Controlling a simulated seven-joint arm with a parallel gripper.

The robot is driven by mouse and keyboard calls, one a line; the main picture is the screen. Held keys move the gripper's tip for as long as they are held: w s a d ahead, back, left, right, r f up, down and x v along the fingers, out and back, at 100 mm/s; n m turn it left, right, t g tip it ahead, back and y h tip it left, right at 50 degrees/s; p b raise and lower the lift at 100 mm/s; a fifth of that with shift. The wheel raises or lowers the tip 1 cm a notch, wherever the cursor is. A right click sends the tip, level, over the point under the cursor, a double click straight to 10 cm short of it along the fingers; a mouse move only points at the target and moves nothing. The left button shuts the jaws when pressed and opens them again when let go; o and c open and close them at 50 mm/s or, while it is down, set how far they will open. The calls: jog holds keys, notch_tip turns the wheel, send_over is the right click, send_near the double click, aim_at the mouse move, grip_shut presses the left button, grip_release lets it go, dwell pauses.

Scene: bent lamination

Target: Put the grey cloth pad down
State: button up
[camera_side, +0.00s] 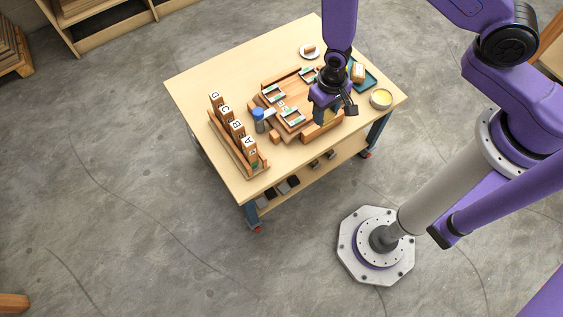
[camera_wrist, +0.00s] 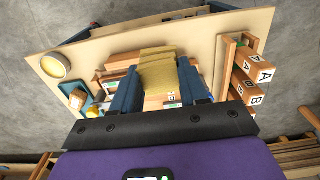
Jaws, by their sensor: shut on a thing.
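My gripper (camera_wrist: 160,88) is shut on a yellowish, ochre pad (camera_wrist: 158,68), which sits between its two dark blue fingers in the wrist view. No clearly grey pad shows in either view. In the side view my gripper (camera_side: 326,108) is over the right front part of the wooden work board (camera_side: 296,82), near a curved wooden block (camera_side: 322,129). The held pad is mostly hidden there by the fingers. I cannot tell whether it touches anything below.
A rack (camera_side: 237,150) of lettered blocks stands at the table's left, with a blue-capped bottle (camera_side: 258,115) beside it. A teal tray (camera_side: 370,80) and a bowl of yellow stuff (camera_side: 381,98) are at the right. A small plate (camera_side: 309,51) is at the back. The table's back left is clear.

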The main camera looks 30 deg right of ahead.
jog(key=s+a+f, duration=0.3)
jog(key=s+f, duration=0.4)
jog(key=f, duration=0.1)
jog(key=w+a+f, duration=0.2)
jog(key=w+f, duration=0.1)
jog(key=w+a+f, duration=0.3)
jog(key=w, duration=0.1)
jog(key=w+a+f, duration=0.2)
jog(key=w+f, duration=0.1)
jog(key=shift+w+a, duration=0.15)
jog(key=shift+a, duration=0.05)
jog(key=shift+w+a+f, duration=0.3)
jog(key=shift+w+f, duration=0.15)
jog(key=shift+f, duration=1.65)
jog(key=o, duration=0.8)
jog(key=shift+f, duration=0.1)
jog(key=shift+c, duration=0.2)
